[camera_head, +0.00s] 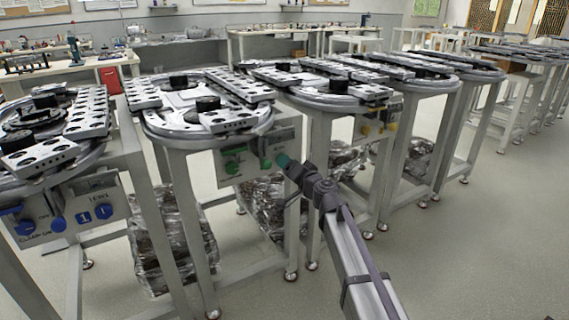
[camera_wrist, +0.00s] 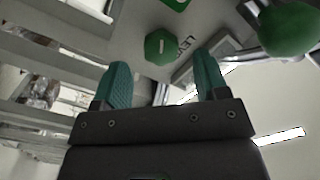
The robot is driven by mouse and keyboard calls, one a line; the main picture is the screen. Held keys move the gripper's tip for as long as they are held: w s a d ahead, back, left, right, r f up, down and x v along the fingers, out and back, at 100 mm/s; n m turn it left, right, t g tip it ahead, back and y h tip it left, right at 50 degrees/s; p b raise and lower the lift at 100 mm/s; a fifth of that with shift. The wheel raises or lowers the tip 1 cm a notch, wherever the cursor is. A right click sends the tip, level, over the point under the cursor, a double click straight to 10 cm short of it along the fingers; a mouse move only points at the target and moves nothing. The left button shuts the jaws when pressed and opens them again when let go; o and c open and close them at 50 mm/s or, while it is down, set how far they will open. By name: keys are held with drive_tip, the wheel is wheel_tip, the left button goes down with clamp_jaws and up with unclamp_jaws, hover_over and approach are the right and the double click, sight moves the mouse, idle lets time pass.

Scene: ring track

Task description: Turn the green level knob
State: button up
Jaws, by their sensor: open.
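In the head view, green knobs (camera_head: 266,163) show at the right of the panel under the second ring track, close to my gripper (camera_head: 283,160). In the wrist view my gripper (camera_wrist: 162,60) has teal fingers spread apart and nothing between them. The knob appears between and just beyond the fingertips; I cannot tell whether they touch it. Part of another green knob (camera_wrist: 175,3) shows at the top edge.
A round green knob (camera_wrist: 290,30) stands out at the right of the wrist view. In the head view, the ring track (camera_head: 205,128) lies above the panel (camera_head: 225,172) on metal legs. A blue-knobbed panel (camera_head: 70,215) is at left. Open floor (camera_head: 480,240) lies at right.

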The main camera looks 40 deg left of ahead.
drive_tip(key=v, duration=0.6)
drive_tip(key=shift+s+d, duration=0.2)
drive_tip(key=shift+d, duration=0.15)
